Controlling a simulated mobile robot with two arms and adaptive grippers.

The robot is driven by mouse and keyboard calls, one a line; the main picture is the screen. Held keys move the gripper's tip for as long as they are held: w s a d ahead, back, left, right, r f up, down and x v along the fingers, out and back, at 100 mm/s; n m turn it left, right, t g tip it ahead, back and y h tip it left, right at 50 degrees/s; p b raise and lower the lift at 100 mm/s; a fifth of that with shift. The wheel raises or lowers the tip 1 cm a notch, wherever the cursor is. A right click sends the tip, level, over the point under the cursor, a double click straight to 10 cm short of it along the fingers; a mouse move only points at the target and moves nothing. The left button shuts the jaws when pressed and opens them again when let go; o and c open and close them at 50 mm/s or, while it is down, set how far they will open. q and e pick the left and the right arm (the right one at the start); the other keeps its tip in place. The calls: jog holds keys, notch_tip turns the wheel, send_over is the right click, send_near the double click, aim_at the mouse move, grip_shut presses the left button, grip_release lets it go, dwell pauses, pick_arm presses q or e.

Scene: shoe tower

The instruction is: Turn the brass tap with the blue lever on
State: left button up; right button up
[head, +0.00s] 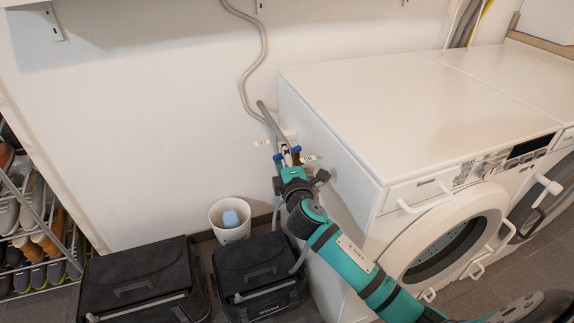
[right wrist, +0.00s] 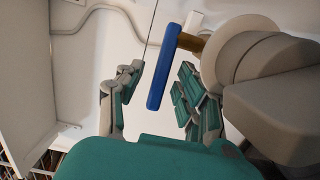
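The blue lever (right wrist: 168,68) of the tap hangs down between the fingers of my right gripper (right wrist: 158,82) in the right wrist view. A piece of the brass tap (right wrist: 190,42) shows beside the lever's upper part. The fingers are spread, with a gap visible on the lever's left side; contact on the right cannot be told. In the head view my right gripper (head: 287,163) is at the wall by the washing machine, with blue (head: 296,150) and brass showing at its fingers. It hides much of the tap there. My left gripper is not in view.
A white washing machine (head: 400,100) stands close on the right. A grey hose (head: 262,50) runs down the wall. A white bin (head: 229,232) and two black bags (head: 140,278) (head: 258,270) are below. A shoe rack (head: 35,215) is at the far left.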

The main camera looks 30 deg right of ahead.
jog(key=v, duration=1.1)
jog(key=shift+s, duration=0.3)
jog(key=shift+c, duration=0.2)
